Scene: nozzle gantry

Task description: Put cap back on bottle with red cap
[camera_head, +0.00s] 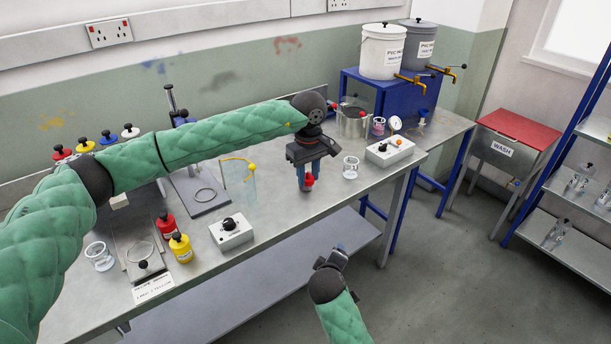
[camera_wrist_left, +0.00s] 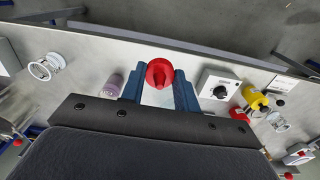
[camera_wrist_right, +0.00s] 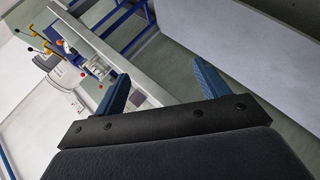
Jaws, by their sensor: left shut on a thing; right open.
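My left gripper (camera_head: 307,184) is shut on a red cap (camera_wrist_left: 160,73), held between its blue fingers over the middle of the bench. The red cap also shows below the gripper in the head view (camera_head: 309,180). In the left wrist view a pinkish cylinder (camera_wrist_left: 113,86), possibly a bottle, stands close beside the fingers; the gripper seems to hide it in the head view. I cannot tell whether it is the cap's bottle. My right gripper (camera_head: 337,257) is open and empty, in front of the bench edge; its spread fingers show in the right wrist view (camera_wrist_right: 160,85).
A red bottle (camera_head: 166,226) and a yellow bottle (camera_head: 181,250) stand at the left of the bench. A white box with a black knob (camera_head: 232,234) lies between them and my left gripper. A glass beaker (camera_head: 350,168) and another control box (camera_head: 389,152) stand to the right.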

